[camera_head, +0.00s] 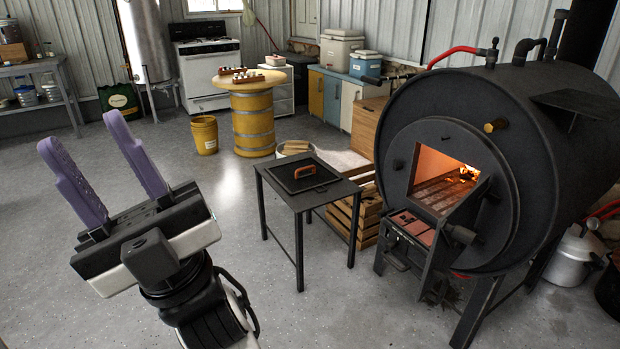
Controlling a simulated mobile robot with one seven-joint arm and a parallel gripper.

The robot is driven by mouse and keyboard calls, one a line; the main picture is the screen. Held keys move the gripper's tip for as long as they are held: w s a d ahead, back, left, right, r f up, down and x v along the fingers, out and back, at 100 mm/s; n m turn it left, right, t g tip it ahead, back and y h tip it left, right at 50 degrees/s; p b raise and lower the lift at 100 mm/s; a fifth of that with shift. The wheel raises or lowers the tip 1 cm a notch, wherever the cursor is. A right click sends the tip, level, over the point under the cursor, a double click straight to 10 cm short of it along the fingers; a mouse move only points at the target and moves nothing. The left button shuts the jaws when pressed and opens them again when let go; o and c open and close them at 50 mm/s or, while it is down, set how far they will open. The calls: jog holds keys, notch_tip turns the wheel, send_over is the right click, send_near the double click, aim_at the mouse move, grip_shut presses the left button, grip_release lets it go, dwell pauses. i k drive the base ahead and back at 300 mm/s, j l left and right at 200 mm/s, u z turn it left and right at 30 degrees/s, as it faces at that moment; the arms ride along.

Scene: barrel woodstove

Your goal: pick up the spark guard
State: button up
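My gripper (80,130) is at the left with two purple fingers pointing up. The fingers are apart with nothing between them. My gripper is well to the left of the small table and touches nothing.
The black barrel stove (450,110) stands at the right, its square opening (436,176) showing fire. A wooden crate (345,222) is between table and stove. A yellow drum table (252,118) and yellow bucket (204,137) stand behind. Floor left of the small table is clear.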

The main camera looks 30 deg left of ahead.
aim_at(297, 172)
jog(key=i+j+u, duration=0.1)
jog(key=u, duration=0.45)
jog(key=i+j+u, duration=0.1)
jog(key=i+u, duration=0.25)
jog(key=i, duration=0.2)
jog(key=i+u, duration=0.3)
jog(key=i, duration=0.2)
jog(key=i+l, duration=0.1)
jog(key=i, duration=0.4)
jog(key=i+l+u, duration=0.1)
jog(key=i, duration=0.45)
jog(key=i+l, duration=0.2)
jog(key=i, duration=0.3)
